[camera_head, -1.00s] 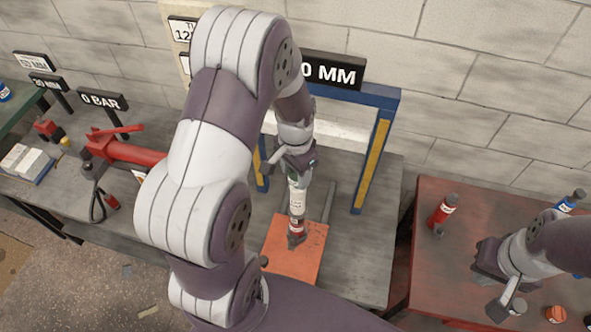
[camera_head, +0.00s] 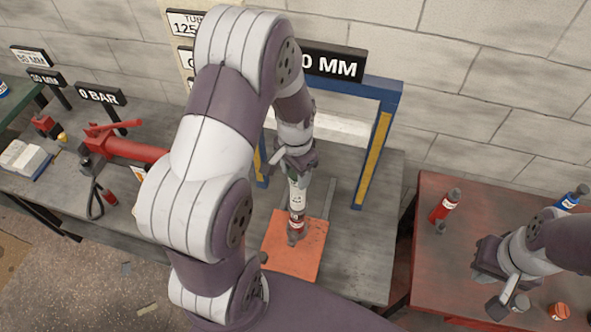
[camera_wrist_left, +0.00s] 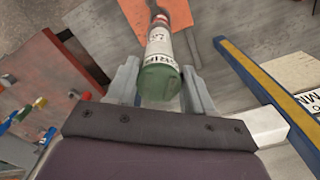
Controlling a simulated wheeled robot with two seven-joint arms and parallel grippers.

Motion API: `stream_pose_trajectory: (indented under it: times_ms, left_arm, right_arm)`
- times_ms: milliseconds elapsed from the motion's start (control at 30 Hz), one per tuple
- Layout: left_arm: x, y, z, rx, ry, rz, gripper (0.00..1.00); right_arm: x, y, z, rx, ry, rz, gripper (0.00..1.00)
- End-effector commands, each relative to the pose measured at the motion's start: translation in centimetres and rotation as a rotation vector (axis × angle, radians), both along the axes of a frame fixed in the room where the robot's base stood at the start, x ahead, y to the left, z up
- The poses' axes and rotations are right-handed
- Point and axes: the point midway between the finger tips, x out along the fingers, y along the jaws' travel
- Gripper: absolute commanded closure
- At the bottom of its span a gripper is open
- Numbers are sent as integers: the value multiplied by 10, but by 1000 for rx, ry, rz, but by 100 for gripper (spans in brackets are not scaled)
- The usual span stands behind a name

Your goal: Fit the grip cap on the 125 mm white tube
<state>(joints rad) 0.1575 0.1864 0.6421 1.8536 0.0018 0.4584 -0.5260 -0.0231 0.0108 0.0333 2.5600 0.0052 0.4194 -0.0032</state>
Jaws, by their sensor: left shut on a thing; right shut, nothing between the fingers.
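My left gripper (camera_head: 296,168) is shut on a slim bottle-like piece (camera_head: 297,197). The piece has a white label, a green upper end and a red band above a dark lower tip. In the left wrist view its label (camera_wrist_left: 165,45) reads partly "GRIP", and its green end (camera_wrist_left: 160,83) sits between the fingers. It hangs upright over an orange plate (camera_head: 280,258); I cannot tell whether the tip touches it. My right gripper (camera_head: 505,299) is shut and empty over the red table. I cannot make out a separate 125 mm white tube.
A red tool (camera_head: 130,150) lies on the left. The red table (camera_head: 450,270) holds a red bottle (camera_head: 446,206), a blue bottle (camera_head: 572,198) and an orange cap (camera_head: 558,311).

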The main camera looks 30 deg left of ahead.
Motion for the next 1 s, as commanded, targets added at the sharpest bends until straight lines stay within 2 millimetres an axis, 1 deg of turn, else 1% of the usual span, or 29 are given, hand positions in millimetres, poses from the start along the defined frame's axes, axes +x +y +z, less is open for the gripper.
stream_pose_trajectory:
  times_ms: [233, 267, 300, 333, 567, 667, 767, 1000]
  left_arm:
    - [0, 0, -7, 0, 0, 0, 83]
    - [0, 0, -6, 0, -1, 0, 39]
    - [0, 0, -6, 0, -1, 0, 26]
    - [0, 0, -6, 0, -1, 0, 19]
    - [0, 0, -6, 0, 0, 0, 19]
    - [1, 0, -2, 1, -4, 0, 19]
    - [2, 0, 14, 1, -8, 0, 19]
    - [1, 0, 79, 1, -8, 0, 19]
  right_arm:
    - [0, 0, -5, 0, 0, 0, 100]
    - [0, 0, -4, 0, 0, 0, 100]
    - [0, 0, -4, 0, 0, 0, 100]
    - [0, 0, -4, 0, 0, 0, 100]
    - [0, 0, -4, 0, 0, 0, 100]
    - [0, 0, -6, 0, 0, 0, 100]
    - [0, 0, -12, 0, 0, 0, 100]
    - [0, 0, -29, 0, 0, 0, 100]
